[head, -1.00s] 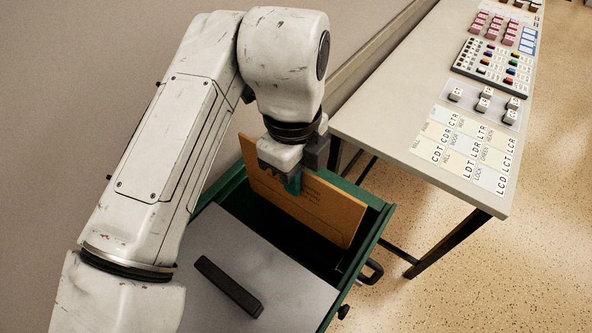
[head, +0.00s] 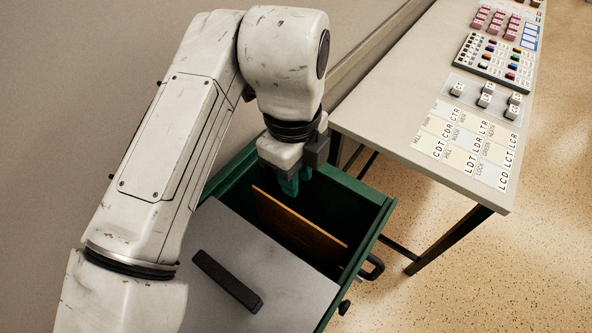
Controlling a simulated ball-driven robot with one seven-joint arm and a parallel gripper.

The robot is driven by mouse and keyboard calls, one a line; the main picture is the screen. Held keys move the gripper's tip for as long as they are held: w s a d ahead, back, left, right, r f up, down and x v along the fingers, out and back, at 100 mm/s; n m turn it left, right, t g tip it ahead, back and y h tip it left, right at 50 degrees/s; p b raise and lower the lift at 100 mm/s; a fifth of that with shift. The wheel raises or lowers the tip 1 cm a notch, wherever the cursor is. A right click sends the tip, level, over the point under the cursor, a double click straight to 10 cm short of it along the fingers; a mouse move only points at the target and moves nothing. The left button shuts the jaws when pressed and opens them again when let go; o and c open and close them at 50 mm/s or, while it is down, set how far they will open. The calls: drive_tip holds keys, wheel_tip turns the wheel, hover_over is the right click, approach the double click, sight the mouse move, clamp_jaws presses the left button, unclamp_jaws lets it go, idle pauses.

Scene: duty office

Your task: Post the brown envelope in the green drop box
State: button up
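The brown envelope (head: 298,228) stands on edge inside the open green drop box (head: 376,225), below the rim, leaning a little. Its lower part is hidden in the dark of the box. My gripper (head: 290,186) is above the box opening, over the envelope's far left part, with its teal fingertips pointing down. The fingers look parted, and the envelope is below them and apart from them.
A grey lid (head: 250,265) with a black handle (head: 227,281) covers the near part of the box. A desk (head: 390,120) with a control panel and label cards (head: 465,145) stands close on the right. Speckled floor (head: 450,290) is clear at the lower right.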

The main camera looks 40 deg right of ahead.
drive_tip(key=shift+o, duration=1)
wheel_tip(320, 180, up, 11)
drive_tip(key=shift+w+b, duration=0.25)
drive_tip(key=shift+b, duration=0.15)
drive_tip(key=shift+s+f, duration=0.1)
drive_tip(key=shift+f, duration=0.1)
